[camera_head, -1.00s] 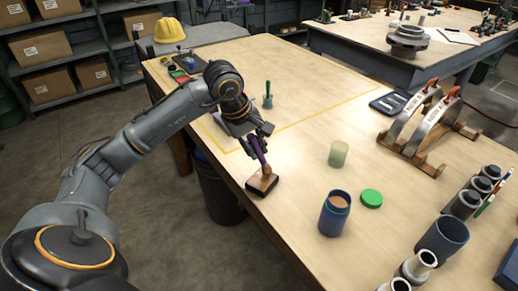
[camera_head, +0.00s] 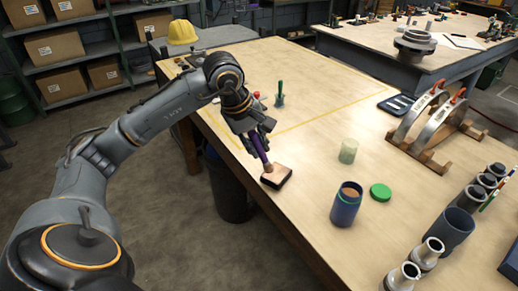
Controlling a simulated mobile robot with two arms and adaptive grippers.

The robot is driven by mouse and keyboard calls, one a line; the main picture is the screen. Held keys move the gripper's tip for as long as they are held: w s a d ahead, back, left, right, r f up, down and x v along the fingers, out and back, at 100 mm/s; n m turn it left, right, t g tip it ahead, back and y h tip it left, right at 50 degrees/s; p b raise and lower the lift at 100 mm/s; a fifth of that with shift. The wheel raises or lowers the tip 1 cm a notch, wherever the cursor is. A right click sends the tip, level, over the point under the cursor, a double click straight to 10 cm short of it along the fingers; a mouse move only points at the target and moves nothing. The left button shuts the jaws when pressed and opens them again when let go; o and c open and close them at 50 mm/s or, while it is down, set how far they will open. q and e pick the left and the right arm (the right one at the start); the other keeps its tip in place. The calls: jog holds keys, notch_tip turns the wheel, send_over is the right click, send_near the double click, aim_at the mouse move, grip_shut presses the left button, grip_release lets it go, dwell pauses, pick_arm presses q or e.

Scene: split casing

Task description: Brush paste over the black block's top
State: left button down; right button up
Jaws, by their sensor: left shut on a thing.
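The black block (camera_head: 277,181) sits near the table's left edge. Its top has a pinkish-brown coat, while its sides show dark. My left gripper (camera_head: 259,143) is shut on a purple-handled brush (camera_head: 261,154), which points down. The brush's brown head is at the far left part of the block's top and appears to touch it. The blue jar (camera_head: 344,211) stands open to the right of the block with pinkish-brown paste (camera_head: 350,191) inside. Its green lid (camera_head: 381,192) lies beside it. My right gripper is not in view.
A translucent greenish cup (camera_head: 348,151) stands behind the jar. A green-handled tool (camera_head: 280,94) stands farther back. Casing halves on a wooden stand (camera_head: 424,151) and several metal cylinders are at the right. The table between block and jar is clear.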

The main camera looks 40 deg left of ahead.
pick_arm(q)
notch_tip(320, 180, up, 2)
jog(key=shift+p, duration=0.4)
jog(key=shift+p+v, duration=0.45)
jog(key=shift+v, duration=0.45)
jog(key=shift+w+d+r+p, duration=0.1)
jog(key=shift+w+r+p, duration=0.2)
jog(key=shift+r, duration=0.25)
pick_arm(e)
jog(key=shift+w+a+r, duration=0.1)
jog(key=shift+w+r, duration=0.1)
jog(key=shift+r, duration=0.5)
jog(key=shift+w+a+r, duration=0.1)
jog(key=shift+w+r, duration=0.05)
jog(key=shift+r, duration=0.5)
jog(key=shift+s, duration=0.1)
pick_arm(q)
jog(key=w+d+r+p, duration=0.2)
jog(key=w+r+p, duration=0.15)
jog(key=p, duration=0.55)
notch_tip(320, 180, down, 4)
jog(key=b, duration=0.2)
jog(key=shift+w+f+b, duration=0.1)
jog(key=shift+f+b, duration=0.1)
jog(key=shift+b, duration=0.1)
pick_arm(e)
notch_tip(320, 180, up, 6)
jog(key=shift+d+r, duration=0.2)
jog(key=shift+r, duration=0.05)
